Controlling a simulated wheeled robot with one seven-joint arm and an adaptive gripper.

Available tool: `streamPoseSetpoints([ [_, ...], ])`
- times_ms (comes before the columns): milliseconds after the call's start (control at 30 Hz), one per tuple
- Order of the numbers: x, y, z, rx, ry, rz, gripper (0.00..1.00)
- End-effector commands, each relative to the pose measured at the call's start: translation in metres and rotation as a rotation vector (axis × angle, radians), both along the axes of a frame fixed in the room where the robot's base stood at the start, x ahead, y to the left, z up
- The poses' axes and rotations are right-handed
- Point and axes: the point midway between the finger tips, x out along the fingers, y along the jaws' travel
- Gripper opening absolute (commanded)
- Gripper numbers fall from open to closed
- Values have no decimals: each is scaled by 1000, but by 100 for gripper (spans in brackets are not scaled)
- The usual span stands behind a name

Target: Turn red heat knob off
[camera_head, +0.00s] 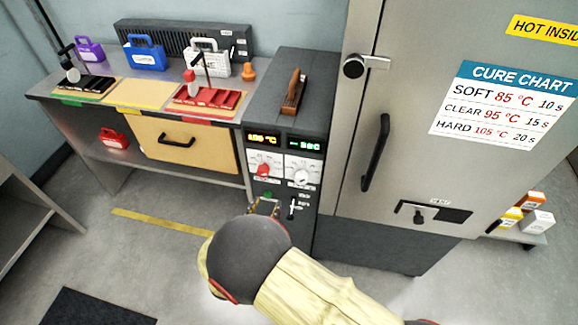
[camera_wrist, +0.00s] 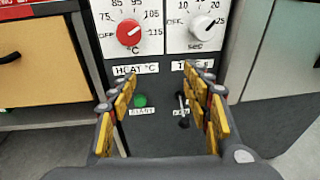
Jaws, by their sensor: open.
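The red heat knob (camera_wrist: 129,32) sits on a white dial plate on the control panel, above the label "HEAT °C". Its white pointer mark is turned toward the upper right, away from OFF at the left. In the head view the red knob (camera_head: 264,170) shows under an orange display (camera_head: 263,139) that is hard to read. My gripper (camera_wrist: 162,98) is open and empty, its yellow-padded fingers spread in front of the panel below the knob. In the head view my gripper (camera_head: 264,207) is mostly hidden behind my wrist.
A white timer knob (camera_wrist: 202,27) is right of the red knob. A green start button (camera_wrist: 140,101) and a black lever (camera_wrist: 183,110) lie between my fingers in the wrist view. A tall steel cabinet door (camera_head: 400,120) stands right, a bench with drawer (camera_head: 185,145) left.

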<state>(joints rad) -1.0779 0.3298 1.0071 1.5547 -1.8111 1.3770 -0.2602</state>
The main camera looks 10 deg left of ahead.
Motion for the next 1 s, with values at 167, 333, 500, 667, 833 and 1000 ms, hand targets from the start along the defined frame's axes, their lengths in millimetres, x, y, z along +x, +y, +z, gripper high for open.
streamPoseSetpoints([
  [167, 13, 45, 35, -48, -103, 135, 49],
  [333, 23, 44, 40, -81, -122, 138, 49],
  [500, 48, 41, 38, -79, -121, 136, 49],
  [667, 72, 40, 39, -79, -121, 136, 49],
  [833, 87, 38, 39, -79, -119, 137, 49],
  [1000, 92, 39, 40, -80, -119, 139, 49],
])
